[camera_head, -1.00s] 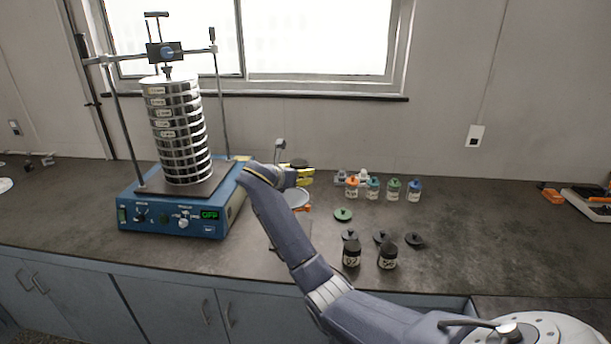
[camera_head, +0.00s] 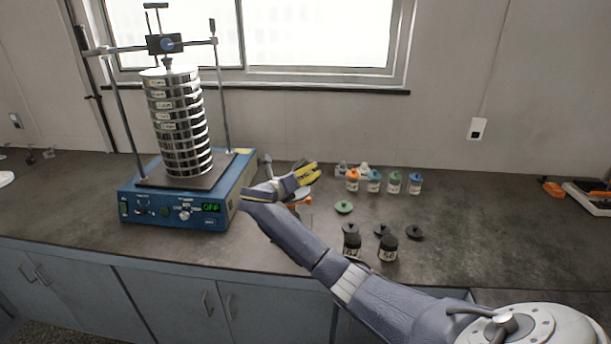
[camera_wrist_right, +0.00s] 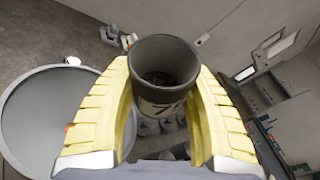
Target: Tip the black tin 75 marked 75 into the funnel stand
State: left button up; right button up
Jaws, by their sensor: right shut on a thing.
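My right gripper (camera_head: 306,176) is shut on the black tin, raised over the bench to the right of the sieve shaker. In the right wrist view the tin (camera_wrist_right: 164,75) sits between the yellow fingers. Its mouth is open, dark material shows inside, and part of a pale label with what looks like a 7 is visible. A wide grey round bowl (camera_wrist_right: 40,112), apparently the funnel, lies left of the tin in that view, apart from it. In the head view my arm mostly hides the funnel stand. My left gripper is not in view.
The blue sieve shaker (camera_head: 170,212) with its sieve stack (camera_head: 178,125) stands left. Two black tins (camera_head: 388,249) and several dark lids (camera_head: 415,232) stand right of my arm. A green lid (camera_head: 343,207) and bottles with coloured caps (camera_head: 395,183) lie beyond.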

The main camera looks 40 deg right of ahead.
aim_at(306, 160)
jog(key=shift+s+d+r+n+t+h, duration=0.1)
jog(key=shift+r+n+h, duration=0.25)
jog(key=shift+n, duration=0.3)
jog(key=shift+w+r+n+t+h, duration=0.1)
jog(key=shift+r+n+h, duration=0.25)
jog(key=shift+n, duration=0.35)
jog(key=shift+s+d+r+n+t+h, duration=0.1)
jog(key=shift+r+n+h, duration=0.25)
jog(key=shift+n, duration=0.3)
jog(key=shift+a+r+n+t+h, duration=0.1)
jog(key=shift+r+n+t+h, duration=0.35)
jog(key=shift+n, duration=0.7)
jog(key=shift+a+r+n+t+h, duration=0.1)
jog(key=shift+r+n+t+h, duration=0.35)
jog(key=shift+n, duration=0.7)
jog(key=shift+w+a+r+n+t, duration=0.15)
jog(key=shift+r+n+t, duration=0.1)
jog(key=shift+n+t, duration=0.6)
jog(key=shift+w+a+r+n+t, duration=0.15)
jog(key=shift+n+t, duration=0.25)
jog(key=shift+n, duration=0.75)
jog(key=shift+w+a+r+n+t, duration=0.1)
jog(key=shift+w+r+n+t, duration=0.15)
jog(key=shift+n+t, duration=0.6)
jog(key=shift+w+a, duration=0.3)
jog(key=shift+a, duration=0.1)
